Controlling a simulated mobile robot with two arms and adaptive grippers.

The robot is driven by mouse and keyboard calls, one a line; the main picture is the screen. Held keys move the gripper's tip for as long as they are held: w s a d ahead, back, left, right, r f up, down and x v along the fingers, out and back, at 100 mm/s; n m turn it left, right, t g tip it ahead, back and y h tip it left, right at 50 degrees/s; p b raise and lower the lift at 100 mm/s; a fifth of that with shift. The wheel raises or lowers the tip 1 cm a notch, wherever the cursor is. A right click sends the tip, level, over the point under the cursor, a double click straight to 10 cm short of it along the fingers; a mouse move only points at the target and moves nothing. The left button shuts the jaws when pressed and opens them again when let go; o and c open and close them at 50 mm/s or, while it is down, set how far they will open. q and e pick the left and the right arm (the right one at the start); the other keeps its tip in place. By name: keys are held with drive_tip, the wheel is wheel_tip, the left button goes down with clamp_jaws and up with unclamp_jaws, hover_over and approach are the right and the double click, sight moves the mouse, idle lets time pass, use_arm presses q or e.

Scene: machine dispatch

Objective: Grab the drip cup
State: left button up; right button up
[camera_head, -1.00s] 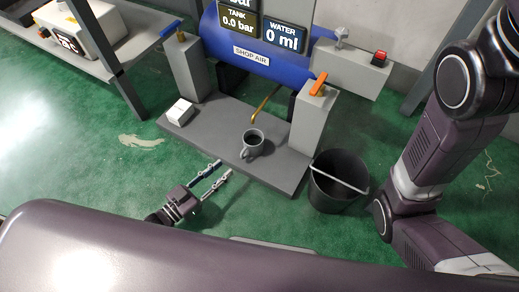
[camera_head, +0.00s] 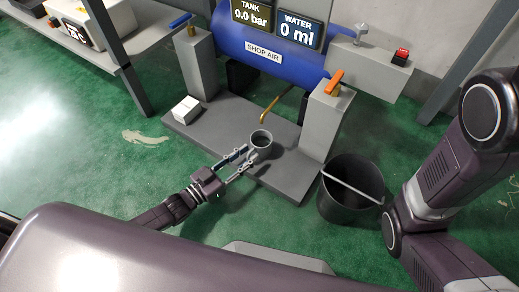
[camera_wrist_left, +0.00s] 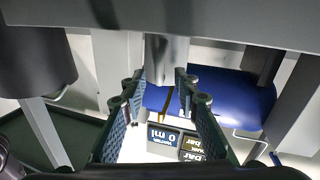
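The drip cup (camera_head: 262,139), a small grey mug, stands upright on the grey platform under the blue tank. My left gripper (camera_head: 243,162) is at the cup's near left side, its two fingers apart and pointing at it. In the left wrist view the grey cup (camera_wrist_left: 165,58) shows just beyond and between the open fingertips (camera_wrist_left: 159,88); I cannot tell whether they touch it. The cup's handle is largely hidden by the fingers. My right gripper is out of view, though its arm shows at the right.
A blue tank (camera_head: 262,62) with displays is behind the platform (camera_head: 210,136). A brass pipe (camera_head: 274,104) hangs close behind the cup. Grey posts flank it. A white box (camera_head: 186,109) sits at left, and a dark bucket (camera_head: 350,202) stands on the floor at right.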

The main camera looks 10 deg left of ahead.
use_arm(q)
clamp_jaws()
idle(0.4)
